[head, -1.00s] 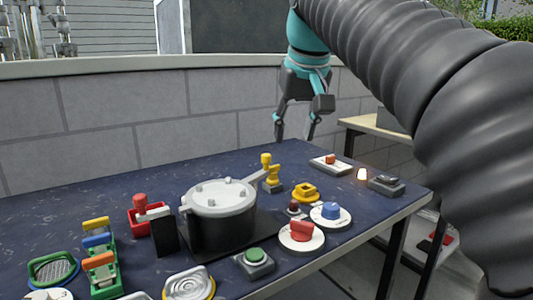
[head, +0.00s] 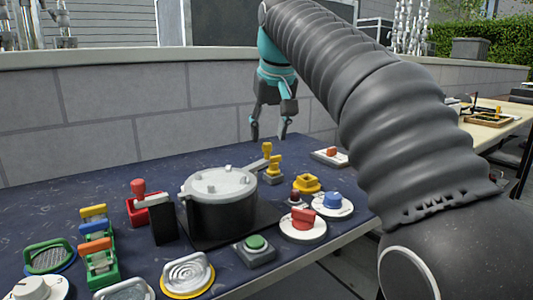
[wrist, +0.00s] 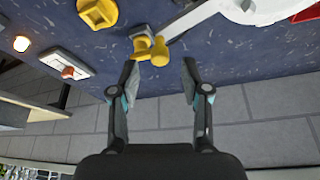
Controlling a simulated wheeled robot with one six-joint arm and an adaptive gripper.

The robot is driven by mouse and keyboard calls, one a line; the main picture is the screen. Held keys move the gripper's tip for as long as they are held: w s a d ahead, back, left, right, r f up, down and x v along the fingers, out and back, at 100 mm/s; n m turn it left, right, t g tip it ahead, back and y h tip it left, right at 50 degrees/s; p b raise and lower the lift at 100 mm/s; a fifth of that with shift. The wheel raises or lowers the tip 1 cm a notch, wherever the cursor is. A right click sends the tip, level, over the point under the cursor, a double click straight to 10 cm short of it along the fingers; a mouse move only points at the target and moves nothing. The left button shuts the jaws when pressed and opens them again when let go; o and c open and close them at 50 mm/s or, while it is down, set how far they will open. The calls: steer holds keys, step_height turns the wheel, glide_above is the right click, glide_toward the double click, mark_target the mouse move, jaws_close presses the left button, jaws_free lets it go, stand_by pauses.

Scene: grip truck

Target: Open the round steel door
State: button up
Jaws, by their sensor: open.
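A round steel door (head: 218,185), lid-like with several knobs, lies flat on top of a black drum (head: 222,214). It looks shut. A steel arm runs from it toward a yellow post-like piece (head: 272,172) on a grey base at the right. In the wrist view the steel door (wrist: 255,8) is partly cut off at the top, and the yellow piece (wrist: 158,51) shows between the fingertips in the picture. My gripper (head: 268,137) points down, open and empty, above the table's far edge. No contact with the yellow piece is visible.
The dark blue table (head: 80,190) also carries a red knob (head: 302,218), a blue knob (head: 333,201), a green button (head: 255,243) and a ridged steel disc (head: 188,272). A block wall (head: 80,115) stands behind.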

mark_target(267, 144)
steer(key=shift+b+x, duration=0.45)
steer(key=shift+x, duration=1.85)
jaws_close()
